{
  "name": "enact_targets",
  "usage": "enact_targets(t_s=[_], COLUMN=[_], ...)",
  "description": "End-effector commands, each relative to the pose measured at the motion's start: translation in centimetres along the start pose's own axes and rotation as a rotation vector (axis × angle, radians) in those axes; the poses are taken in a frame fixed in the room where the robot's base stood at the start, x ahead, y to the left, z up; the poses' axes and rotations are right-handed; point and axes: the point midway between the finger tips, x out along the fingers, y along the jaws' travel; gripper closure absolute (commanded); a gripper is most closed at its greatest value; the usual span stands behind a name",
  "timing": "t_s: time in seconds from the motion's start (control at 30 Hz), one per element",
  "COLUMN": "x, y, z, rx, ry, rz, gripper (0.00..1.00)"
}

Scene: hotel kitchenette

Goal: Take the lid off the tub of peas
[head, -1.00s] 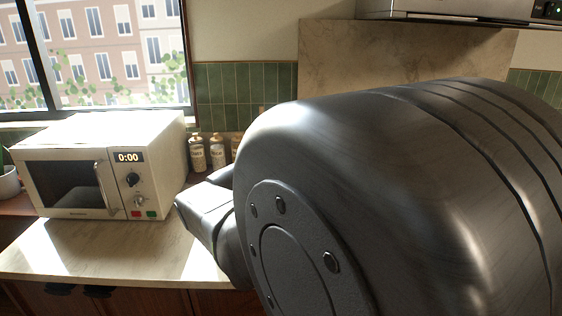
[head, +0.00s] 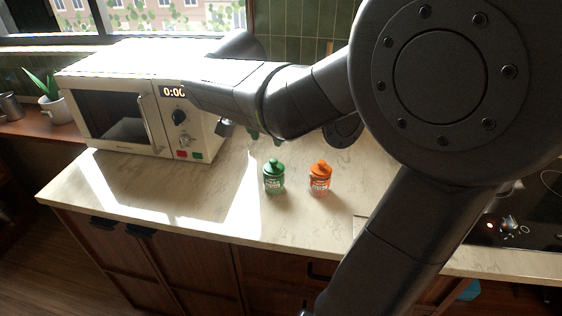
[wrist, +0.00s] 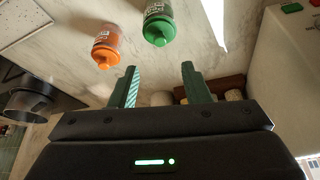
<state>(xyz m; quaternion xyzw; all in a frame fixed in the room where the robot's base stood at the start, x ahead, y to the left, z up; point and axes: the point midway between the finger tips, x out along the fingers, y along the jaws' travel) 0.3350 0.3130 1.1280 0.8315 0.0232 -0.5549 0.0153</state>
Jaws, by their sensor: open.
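A small green tub (head: 274,183) with a green knobbed lid (head: 273,166) stands upright on the counter, its lid on. It is likely the peas; I cannot read its label for sure. An orange tub (head: 320,185) with its lid on stands close to its right. In the wrist view, the green tub (wrist: 159,22) and the orange tub (wrist: 106,42) both appear beyond the fingertips, lids toward me. My gripper (wrist: 160,80) is open and empty, apart from both tubs. My arm hides most of the gripper in the head view.
A white microwave (head: 130,110) stands at the left, and a cooktop (head: 520,225) is at the right. The wrist view shows a dark pan (wrist: 30,98) at its left edge. The marble counter (head: 210,205) is clear in front of the tubs.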

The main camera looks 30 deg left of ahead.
Motion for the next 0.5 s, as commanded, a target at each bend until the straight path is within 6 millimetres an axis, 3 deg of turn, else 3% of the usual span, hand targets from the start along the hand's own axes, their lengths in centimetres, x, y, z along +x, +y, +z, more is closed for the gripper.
enact_targets(t_s=[0.2, 0.5], x=[3.9, 6.4], y=[0.1, 0.1], z=[0.0, 0.2], rx=[0.000, -0.002], ry=[-0.002, -0.002], rz=[0.003, 0.003], gripper=[0.57, 0.57])
